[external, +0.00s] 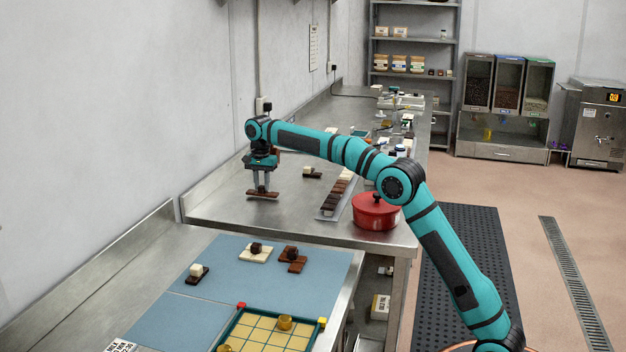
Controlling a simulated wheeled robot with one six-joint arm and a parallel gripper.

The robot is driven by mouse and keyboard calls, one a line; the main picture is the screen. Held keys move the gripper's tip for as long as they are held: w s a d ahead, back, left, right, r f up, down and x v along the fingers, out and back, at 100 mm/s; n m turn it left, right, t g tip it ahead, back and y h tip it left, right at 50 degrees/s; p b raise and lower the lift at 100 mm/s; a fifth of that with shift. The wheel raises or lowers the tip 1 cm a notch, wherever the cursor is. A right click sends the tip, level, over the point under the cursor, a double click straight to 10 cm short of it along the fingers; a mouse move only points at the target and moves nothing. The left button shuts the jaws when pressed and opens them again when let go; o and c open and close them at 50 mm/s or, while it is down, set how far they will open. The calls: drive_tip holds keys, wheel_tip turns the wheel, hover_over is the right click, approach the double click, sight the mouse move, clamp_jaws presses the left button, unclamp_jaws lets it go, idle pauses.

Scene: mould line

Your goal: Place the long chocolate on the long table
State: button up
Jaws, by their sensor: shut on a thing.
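My gripper (262,186) points down over the near left end of the long steel table (218,212). It is shut on a long brown chocolate (263,194), which lies flat across the fingertips. The chocolate is at or just above the table top; I cannot tell whether it touches. The steel around it is bare.
A tray of dark and white pieces (326,212) and a red lidded pot (375,212) stand to the right. A small dark piece with a white cube (311,172) sits behind. A nearer table has a blue mat (212,270) with several chocolates and a gridded board (268,332).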

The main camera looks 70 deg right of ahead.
sight(262, 186)
drive_tip(key=shift+f, duration=0.35)
drive_tip(key=shift+f, duration=0.1)
drive_tip(key=o, duration=1)
drive_tip(key=shift+r, duration=2.1)
drive_tip(key=shift+a+r, duration=0.1)
